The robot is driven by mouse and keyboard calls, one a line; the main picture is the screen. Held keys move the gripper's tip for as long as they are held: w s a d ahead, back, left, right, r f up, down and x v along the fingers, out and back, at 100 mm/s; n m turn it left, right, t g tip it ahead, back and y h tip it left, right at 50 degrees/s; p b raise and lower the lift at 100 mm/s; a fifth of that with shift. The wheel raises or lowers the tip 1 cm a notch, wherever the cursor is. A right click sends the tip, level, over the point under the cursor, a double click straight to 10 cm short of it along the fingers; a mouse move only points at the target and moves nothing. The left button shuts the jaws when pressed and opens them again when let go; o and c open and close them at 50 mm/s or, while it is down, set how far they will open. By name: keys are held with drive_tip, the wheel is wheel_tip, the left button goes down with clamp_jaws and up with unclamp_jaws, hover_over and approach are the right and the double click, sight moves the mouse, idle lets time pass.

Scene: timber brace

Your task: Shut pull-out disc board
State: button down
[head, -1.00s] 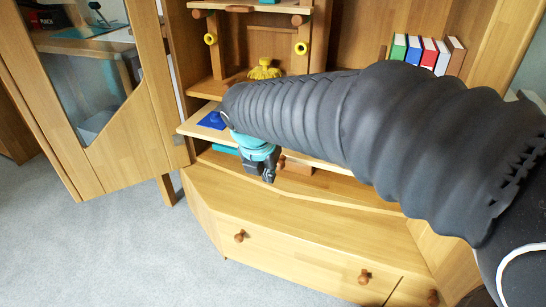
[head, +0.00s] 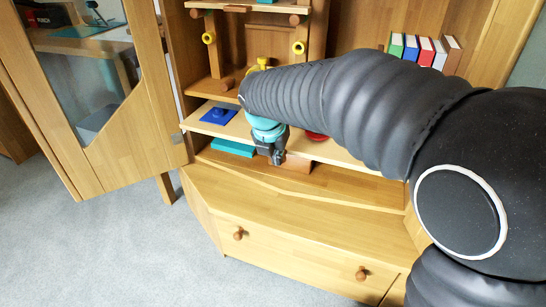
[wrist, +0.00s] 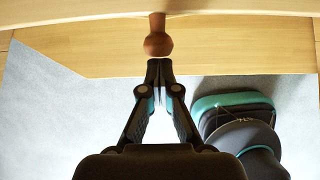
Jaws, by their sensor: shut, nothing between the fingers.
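The pull-out disc board (head: 240,127) is a pale wooden shelf in the cabinet, jutting out over the ledge below. A blue piece (head: 217,116) and a partly hidden red disc (head: 316,136) sit on it. My gripper (head: 275,158) points down at the board's front edge, and my arm hides part of the board. In the wrist view my fingers (wrist: 160,68) are shut and empty. Their tips lie just below a round brown wooden knob (wrist: 157,40) on the wooden edge at the top; I cannot tell whether they touch it.
A teal block (head: 233,148) lies under the board. A drawer front with round knobs (head: 239,234) is below the ledge (head: 300,195). An open glazed door (head: 90,120) stands at the left. Books (head: 425,50) stand at the upper right. Carpet is clear at lower left.

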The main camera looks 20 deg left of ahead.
sight(293, 137)
drive_tip(key=w+p, duration=0.2)
drive_tip(key=w, duration=0.1)
drive_tip(key=w+p, duration=0.2)
drive_tip(key=w, duration=0.1)
drive_tip(key=w+d+p, duration=0.1)
drive_tip(key=w+p, duration=0.1)
drive_tip(key=w, duration=0.2)
drive_tip(key=shift+r+p, duration=0.25)
drive_tip(key=shift+p, duration=0.05)
drive_tip(key=shift+w+f, duration=0.1)
drive_tip(key=shift+w, duration=0.45)
drive_tip(key=shift+f, duration=0.15)
drive_tip(key=shift+d, duration=0.1)
